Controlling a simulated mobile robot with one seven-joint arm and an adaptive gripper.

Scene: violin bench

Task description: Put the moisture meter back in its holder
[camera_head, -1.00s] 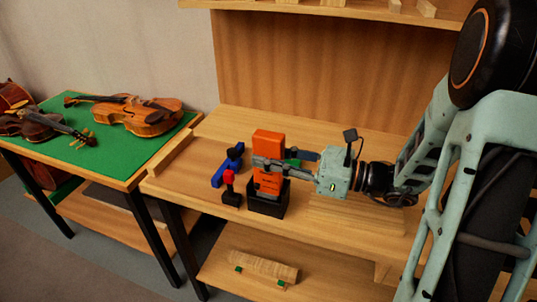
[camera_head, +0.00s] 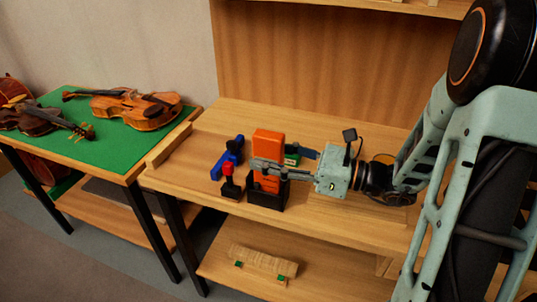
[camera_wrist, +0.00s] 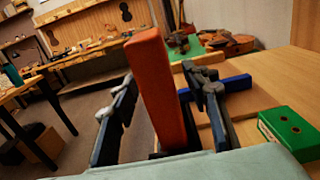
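The orange moisture meter (camera_head: 268,146) stands upright with its lower end inside the black holder (camera_head: 266,198) on the bench. It also shows in the wrist view (camera_wrist: 160,90), rising between the fingers. My gripper (camera_head: 277,160) reaches in from the right, with one finger on the near side of the meter and the other on the far side. In the wrist view my gripper (camera_wrist: 165,112) is open, with gaps between the meter and both fingers. The meter's lower end is hidden by the holder's walls.
A red-topped black tool (camera_head: 229,181) and a blue tool (camera_head: 228,158) stand close left of the holder. A green block (camera_wrist: 290,128) lies behind my gripper. Violins rest on a green-topped table (camera_head: 105,143) at left. The bench's back is clear.

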